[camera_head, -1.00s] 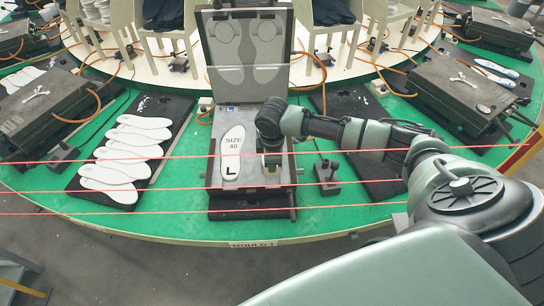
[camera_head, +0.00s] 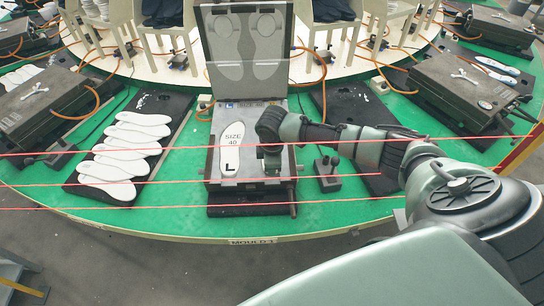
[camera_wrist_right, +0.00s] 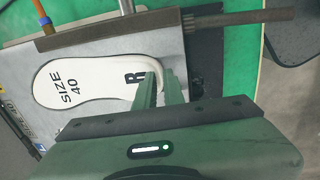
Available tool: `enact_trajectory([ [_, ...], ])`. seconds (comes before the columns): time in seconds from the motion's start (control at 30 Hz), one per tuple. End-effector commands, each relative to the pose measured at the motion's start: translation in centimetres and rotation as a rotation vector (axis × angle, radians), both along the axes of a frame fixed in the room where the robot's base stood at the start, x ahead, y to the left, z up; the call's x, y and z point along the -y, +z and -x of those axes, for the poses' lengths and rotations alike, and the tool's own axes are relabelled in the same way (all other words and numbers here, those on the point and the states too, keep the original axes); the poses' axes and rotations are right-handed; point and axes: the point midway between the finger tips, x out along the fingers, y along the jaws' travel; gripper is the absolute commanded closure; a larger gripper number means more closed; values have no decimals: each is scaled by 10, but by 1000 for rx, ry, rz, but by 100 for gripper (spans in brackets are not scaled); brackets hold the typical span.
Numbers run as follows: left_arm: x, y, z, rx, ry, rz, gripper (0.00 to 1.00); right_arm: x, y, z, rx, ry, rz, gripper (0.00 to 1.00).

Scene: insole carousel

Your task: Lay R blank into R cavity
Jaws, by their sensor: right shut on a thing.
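The R blank (camera_wrist_right: 92,84) is a white insole marked SIZE 40 and R in the right wrist view. It lies over the open mould's metal face (camera_wrist_right: 28,55), at the R cavity; whether it is fully seated I cannot tell. My right gripper (camera_wrist_right: 158,88) is shut on its heel end beside the R mark. In the head view the right gripper (camera_head: 271,165) is over the right half of the mould (camera_head: 214,165) and hides the R blank and cavity. The L blank (camera_head: 232,147) lies in the left half. My left gripper is not in view.
The raised mould lid (camera_head: 250,80) stands behind the cavities. A black board with several white insoles (camera_head: 105,185) is at left. A small dark device (camera_head: 327,172) stands right of the mould. Red lines cross the front of the green carousel (camera_head: 150,215).

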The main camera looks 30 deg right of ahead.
Motion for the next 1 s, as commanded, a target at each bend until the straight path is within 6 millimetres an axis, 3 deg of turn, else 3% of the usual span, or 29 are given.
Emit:
enact_trajectory([
  [0.07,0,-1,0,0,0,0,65,-2,-9,7,-18,1,0,100],
  [0.1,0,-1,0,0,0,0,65,-2,-10,7,-19,2,0,85],
  [0.17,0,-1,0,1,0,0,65,-2,-10,8,-20,2,0,68],
  [0.2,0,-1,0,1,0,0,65,-2,-10,8,-21,1,0,65],
  [0.77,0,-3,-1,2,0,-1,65,-5,-7,9,-23,4,-5,65],
  [1.0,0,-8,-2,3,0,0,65,-4,33,8,-4,2,-2,65],
])
